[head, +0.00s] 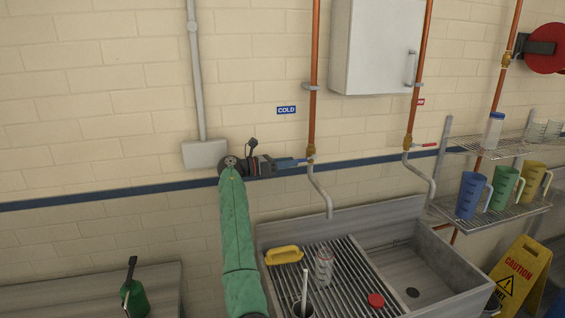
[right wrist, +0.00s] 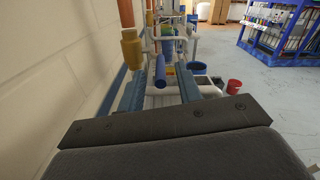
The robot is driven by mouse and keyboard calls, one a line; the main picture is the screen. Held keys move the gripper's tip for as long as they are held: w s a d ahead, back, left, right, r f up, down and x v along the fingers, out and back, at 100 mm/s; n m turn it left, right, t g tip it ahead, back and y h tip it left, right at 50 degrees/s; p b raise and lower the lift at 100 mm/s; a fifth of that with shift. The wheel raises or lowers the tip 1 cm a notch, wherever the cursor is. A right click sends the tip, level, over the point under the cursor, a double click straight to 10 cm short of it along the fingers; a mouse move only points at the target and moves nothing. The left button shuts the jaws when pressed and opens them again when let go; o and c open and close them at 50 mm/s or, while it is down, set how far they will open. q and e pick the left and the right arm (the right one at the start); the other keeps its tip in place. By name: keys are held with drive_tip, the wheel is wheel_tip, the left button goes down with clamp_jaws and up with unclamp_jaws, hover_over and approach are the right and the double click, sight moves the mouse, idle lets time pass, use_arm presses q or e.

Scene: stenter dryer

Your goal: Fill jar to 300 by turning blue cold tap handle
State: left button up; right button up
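The brass cold tap (head: 311,152) sits on a copper pipe under a blue COLD sign (head: 286,110), with its grey spout (head: 321,190) bent down over the sink. A clear jar (head: 323,266) stands on the ribbed drainboard below the spout; its level marks are too small to read, and no water stream shows. My right gripper (head: 290,162) is at the tap, reaching in from the left. In the right wrist view its two blue fingers (right wrist: 160,92) are apart, with the blue handle (right wrist: 160,72) between them ahead; contact cannot be told. My left gripper is not in view.
A second tap (head: 409,143) with a red handle is to the right. A yellow brush (head: 284,255), a red lid (head: 376,300) and a dark cup lie on the drainboard (head: 345,250). Coloured jugs stand on a wire shelf (head: 500,217). A white cabinet (head: 375,45) hangs above.

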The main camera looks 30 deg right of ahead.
sight(306, 159)
drive_tip(key=shift+p+x, duration=0.65)
drive_tip(key=shift+x, duration=1.4)
clamp_jaws()
